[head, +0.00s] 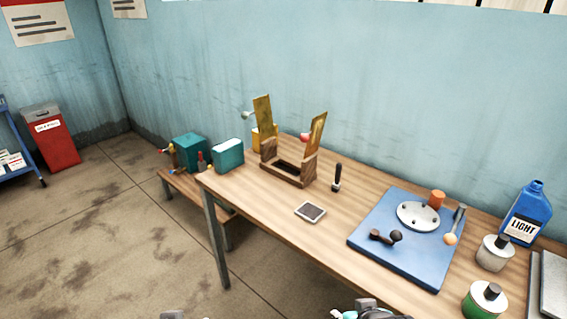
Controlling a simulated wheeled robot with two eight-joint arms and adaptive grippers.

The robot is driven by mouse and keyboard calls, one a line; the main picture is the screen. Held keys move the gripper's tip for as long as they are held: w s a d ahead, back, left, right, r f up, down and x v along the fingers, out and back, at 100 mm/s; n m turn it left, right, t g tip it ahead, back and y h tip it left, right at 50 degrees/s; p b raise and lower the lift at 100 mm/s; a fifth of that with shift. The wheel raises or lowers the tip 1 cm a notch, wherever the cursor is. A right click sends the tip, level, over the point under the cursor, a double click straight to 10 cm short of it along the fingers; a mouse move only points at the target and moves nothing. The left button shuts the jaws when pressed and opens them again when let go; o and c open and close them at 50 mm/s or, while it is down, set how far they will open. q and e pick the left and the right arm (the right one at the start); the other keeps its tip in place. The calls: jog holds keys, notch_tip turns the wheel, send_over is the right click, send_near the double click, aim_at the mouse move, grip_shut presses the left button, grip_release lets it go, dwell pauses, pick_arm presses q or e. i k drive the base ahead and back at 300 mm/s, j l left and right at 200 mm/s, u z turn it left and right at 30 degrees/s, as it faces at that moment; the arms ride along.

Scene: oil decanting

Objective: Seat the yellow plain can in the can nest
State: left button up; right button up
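A wooden frame (288,180) with an open recess stands at the back left of the table; it looks like the can nest. Two upright yellowish panels rise from its sides, one (263,112) at the left and one (317,133) at the right. A yellow block-like thing (257,142), possibly the yellow plain can, stands just behind the frame's left end, partly hidden by it. I see no can in the recess. Grey parts at the bottom edge appear to be my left gripper (173,315) and my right gripper (366,309). Both are cut off, far from the frame; their fingers are unclear.
A teal can (228,157) stands at the table's left end. A small dark pad (311,212) and an upright black-handled tool (337,178) are near the frame. A blue mat (375,262), a blue jug (526,212) and a green container (484,303) occupy the right.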

aim_at(288, 161)
jog(key=i+j+u, duration=1.1)
jog(key=i+u, duration=0.3)
jog(key=i+z, duration=0.1)
jog(key=i, duration=0.45)
jog(key=i+j+z, duration=0.1)
jog(key=i, duration=0.45)
jog(key=j, duration=0.1)
